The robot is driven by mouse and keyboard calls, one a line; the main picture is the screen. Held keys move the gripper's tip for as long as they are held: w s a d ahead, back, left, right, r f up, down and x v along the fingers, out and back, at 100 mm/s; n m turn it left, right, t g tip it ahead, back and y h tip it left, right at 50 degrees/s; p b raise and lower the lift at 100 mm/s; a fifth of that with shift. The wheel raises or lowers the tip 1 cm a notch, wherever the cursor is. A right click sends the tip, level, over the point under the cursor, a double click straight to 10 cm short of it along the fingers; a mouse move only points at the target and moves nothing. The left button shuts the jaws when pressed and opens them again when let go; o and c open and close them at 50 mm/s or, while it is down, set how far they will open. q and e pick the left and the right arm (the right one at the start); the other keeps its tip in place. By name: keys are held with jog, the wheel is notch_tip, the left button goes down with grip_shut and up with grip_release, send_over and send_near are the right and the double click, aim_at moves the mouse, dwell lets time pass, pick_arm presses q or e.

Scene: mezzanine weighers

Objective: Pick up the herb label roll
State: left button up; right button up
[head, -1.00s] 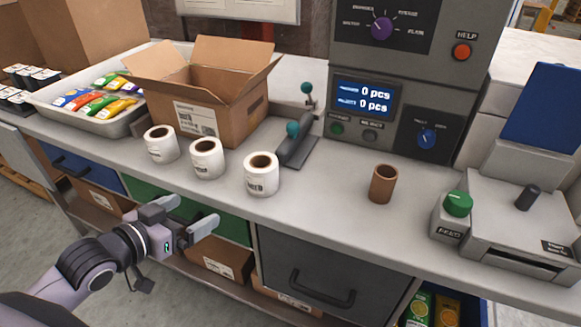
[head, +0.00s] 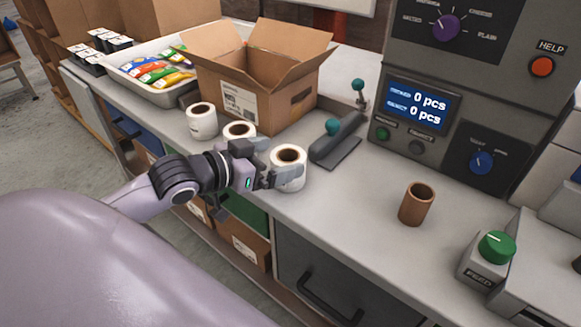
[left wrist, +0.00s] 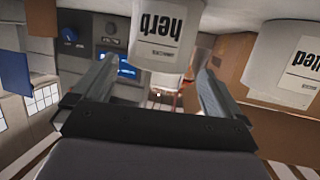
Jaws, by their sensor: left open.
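A white label roll (head: 289,168) with a brown core stands upright on the counter, the rightmost of three in the head view. In the left wrist view, upside down, its dark lettering (left wrist: 158,30) seems to read herb. My left gripper (head: 282,168) is open at this roll, fingers pointing toward it. In the left wrist view the roll shows between and beyond the fingers (left wrist: 153,80); I cannot tell whether they touch it. The gripper partly hides the middle roll (head: 240,131). The left roll (head: 202,121) stands clear. My right gripper is not in view.
An open cardboard box (head: 251,107) stands behind the rolls, with a tray (head: 186,98) of colourful packets to its left. A lever device (head: 337,142) is close behind the right roll. A brown cup-like tube (head: 416,204) stands right; counter between is clear.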

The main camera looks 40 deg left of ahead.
aim_at(296, 153)
pick_arm(q)
jog(key=shift+x, duration=2.75)
jog(key=shift+s+d+f, duration=0.1)
jog(key=shift+d+f, duration=0.05)
jog(key=c, duration=1.1)
